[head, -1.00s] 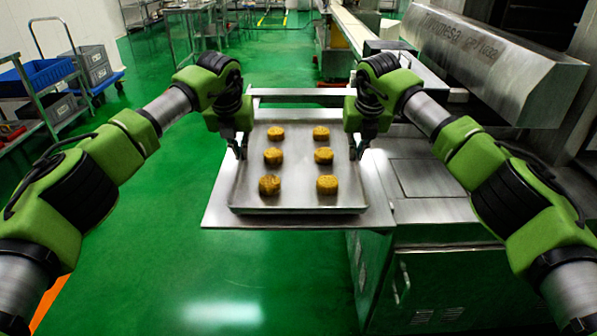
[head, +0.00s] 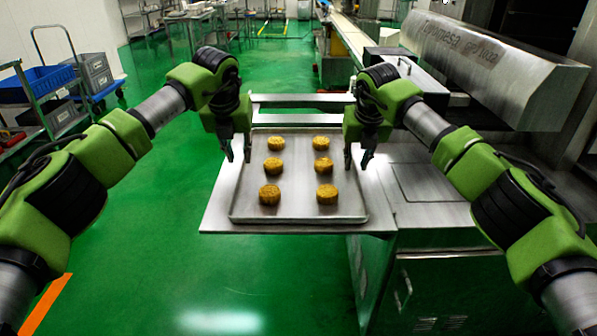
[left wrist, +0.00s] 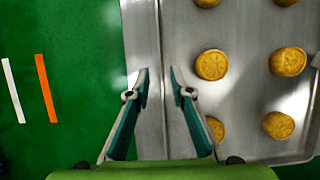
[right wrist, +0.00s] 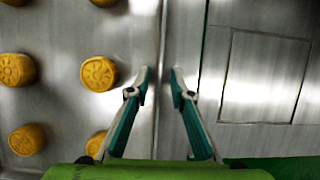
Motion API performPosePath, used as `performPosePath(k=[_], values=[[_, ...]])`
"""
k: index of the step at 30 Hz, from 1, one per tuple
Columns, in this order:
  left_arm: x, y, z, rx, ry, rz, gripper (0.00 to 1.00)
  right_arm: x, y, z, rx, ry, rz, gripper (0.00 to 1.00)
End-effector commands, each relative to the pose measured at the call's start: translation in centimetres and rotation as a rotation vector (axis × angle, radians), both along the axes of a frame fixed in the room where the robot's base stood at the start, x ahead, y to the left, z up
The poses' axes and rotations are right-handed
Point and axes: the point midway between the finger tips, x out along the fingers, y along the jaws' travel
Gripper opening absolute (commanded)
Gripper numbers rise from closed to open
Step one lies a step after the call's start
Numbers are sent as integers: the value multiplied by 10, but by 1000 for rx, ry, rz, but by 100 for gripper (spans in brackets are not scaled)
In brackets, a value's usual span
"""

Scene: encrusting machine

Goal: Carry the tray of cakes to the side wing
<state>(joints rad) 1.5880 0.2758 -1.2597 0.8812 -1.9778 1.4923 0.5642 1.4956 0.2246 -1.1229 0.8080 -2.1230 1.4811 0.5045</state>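The tray (head: 298,205) is a shallow metal baking tray with several round golden cakes (head: 269,194) in two columns. It lies flat on the side wing (head: 214,217), a metal plate beside the machine. My left gripper (head: 237,158) is open at the tray's left rim. In the left wrist view its spread fingers (left wrist: 160,82) have the rim between them, apart from it. My right gripper (head: 357,164) is open at the right rim. In the right wrist view its fingers (right wrist: 160,82) also stand apart around the rim. The tray's far corners are partly behind my grippers.
The machine's flat metal top (head: 425,180) adjoins the wing at the right, with a metal hood (head: 495,65) behind it. A metal bar (head: 300,99) runs beyond the tray. A cart with a blue bin (head: 40,79) stands far left. Green floor is clear left of the wing.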

Motion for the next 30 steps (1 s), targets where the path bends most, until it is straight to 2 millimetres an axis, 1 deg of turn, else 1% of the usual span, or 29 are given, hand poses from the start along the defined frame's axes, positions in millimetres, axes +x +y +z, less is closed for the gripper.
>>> performPosePath(k=[1,3,9,13,17,20,23,30], values=[[-4,1,13,-1,-5,1,21,0,0,0,0,0,0,21],[-10,1,27,-1,-4,0,21,0,0,0,0,0,0,21],[-25,1,63,-1,-3,2,21,0,0,0,0,0,0,21],[-31,1,77,0,-2,1,21,0,0,0,0,0,0,21],[-34,1,82,1,0,1,21,-1,0,3,0,-1,0,21],[-35,1,83,1,1,1,21,-4,0,14,1,-4,1,21],[-35,1,83,0,1,1,21,-11,-1,30,0,-6,1,21],[-34,1,83,0,1,1,21,-31,0,78,1,-4,1,21]])
